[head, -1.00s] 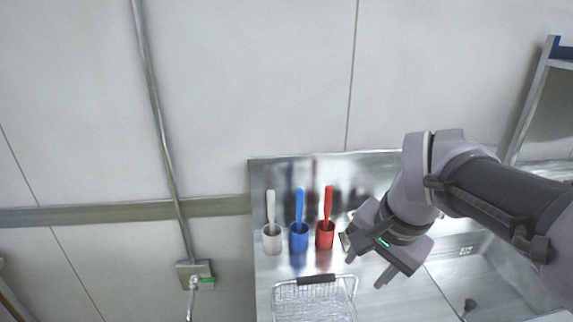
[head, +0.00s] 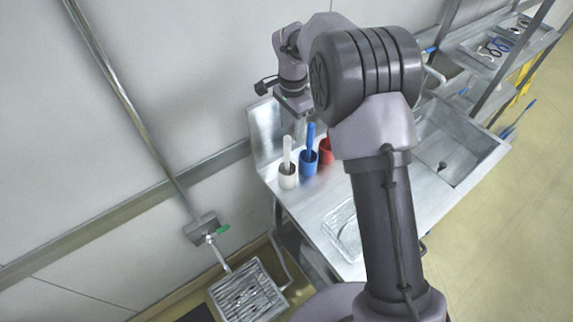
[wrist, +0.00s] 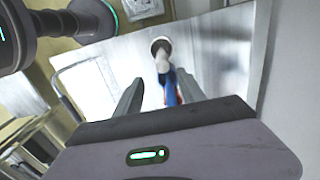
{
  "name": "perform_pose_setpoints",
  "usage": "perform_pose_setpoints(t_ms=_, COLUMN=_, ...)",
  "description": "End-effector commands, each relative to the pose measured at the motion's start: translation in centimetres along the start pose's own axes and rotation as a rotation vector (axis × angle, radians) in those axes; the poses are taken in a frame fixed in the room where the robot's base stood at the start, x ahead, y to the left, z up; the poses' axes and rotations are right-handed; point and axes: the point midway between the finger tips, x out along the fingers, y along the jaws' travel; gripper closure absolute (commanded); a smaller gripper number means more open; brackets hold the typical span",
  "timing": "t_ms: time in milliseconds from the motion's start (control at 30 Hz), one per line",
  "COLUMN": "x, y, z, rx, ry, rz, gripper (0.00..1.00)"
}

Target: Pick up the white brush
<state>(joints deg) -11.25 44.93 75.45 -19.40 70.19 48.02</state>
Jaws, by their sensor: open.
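The white brush (head: 287,150) stands upright in a white cup (head: 287,180) on the metal counter, leftmost of the row. My gripper (head: 297,112) is above and behind the brushes, near the wall, and is empty. In the wrist view the open fingers (wrist: 160,78) point towards the white brush (wrist: 162,62), whose handle shows between and beyond the fingertips. A blue handle (wrist: 171,90) shows between the fingers, nearer the camera. No contact is visible.
A blue brush (head: 310,134) in a blue cup (head: 309,164) stands right beside the white one. A red cup (head: 325,148) is further right, partly hidden by my arm.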

Motion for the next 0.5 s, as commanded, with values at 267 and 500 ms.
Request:
perform_pose_setpoints(t_ms=267, x=4.8, y=0.0, z=0.1, rx=-0.001, ry=-0.001, rz=0.0, gripper=0.53)
perform_pose_setpoints(t_ms=500, x=9.2, y=-0.3, z=0.4, rx=0.0, ry=-0.001, rz=0.0, gripper=0.53)
